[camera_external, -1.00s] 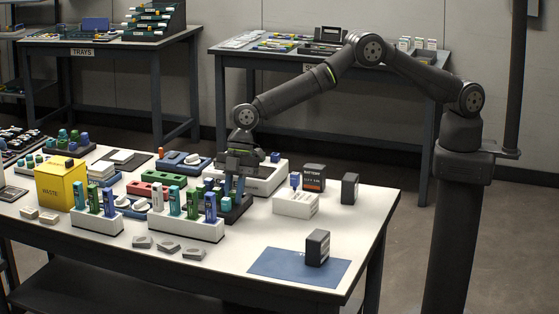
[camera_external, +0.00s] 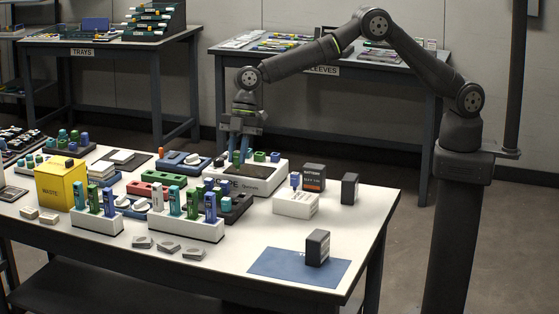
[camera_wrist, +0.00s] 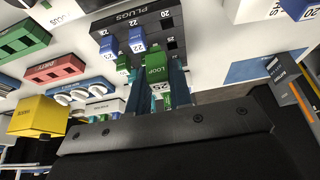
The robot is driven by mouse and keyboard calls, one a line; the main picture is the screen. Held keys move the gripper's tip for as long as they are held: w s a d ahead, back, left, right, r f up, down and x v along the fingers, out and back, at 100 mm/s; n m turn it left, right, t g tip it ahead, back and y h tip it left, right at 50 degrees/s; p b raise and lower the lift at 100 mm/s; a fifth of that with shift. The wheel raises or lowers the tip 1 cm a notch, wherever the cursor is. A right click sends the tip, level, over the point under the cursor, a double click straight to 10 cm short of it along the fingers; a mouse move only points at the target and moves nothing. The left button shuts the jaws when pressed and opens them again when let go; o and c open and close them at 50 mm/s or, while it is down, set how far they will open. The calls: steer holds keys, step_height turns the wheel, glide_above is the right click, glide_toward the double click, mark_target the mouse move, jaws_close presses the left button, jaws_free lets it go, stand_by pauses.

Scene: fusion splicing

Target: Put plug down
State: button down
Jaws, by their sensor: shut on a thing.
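My gripper (camera_external: 242,150) is raised above the table near the white holder (camera_external: 262,182) and the dark plug tray (camera_external: 237,207). In the wrist view my gripper (camera_wrist: 158,85) is shut on a green plug (camera_wrist: 157,66) marked LOOP and 25, held between two blue-grey fingers. Beyond the plug, the dark tray (camera_wrist: 173,18) marked PLUGS shows blue plugs, one of them (camera_wrist: 108,44) marked 22, and a smaller green plug (camera_wrist: 123,64). Several slots on its right side look empty. The held plug hides part of the tray.
The yellow waste box (camera_external: 61,186) stands at the left. White racks (camera_external: 185,226) with upright coloured pieces stand in front. A white block (camera_external: 296,205) and dark boxes (camera_external: 349,188) stand at the right. The blue mat (camera_external: 283,265) bears one dark box (camera_external: 318,247).

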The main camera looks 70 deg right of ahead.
steer(key=d+r, duration=0.3)
steer(key=s+a+r+m+t, duration=0.1)
steer(key=s+a+m, duration=0.15)
steer(key=s, duration=0.55)
steer(key=s+a+r+m+t, duration=0.1)
steer(key=s+a+r+m, duration=0.15)
steer(key=s, duration=0.45)
glide_above(290, 198)
step_height(290, 198, down, 6)
steer(key=shift+d+f, duration=0.1)
steer(key=shift+f, duration=2.2)
steer(key=shift+f+n, duration=0.1)
steer(key=shift+n, duration=0.2)
steer(key=c, duration=1.3)
jaws_free()
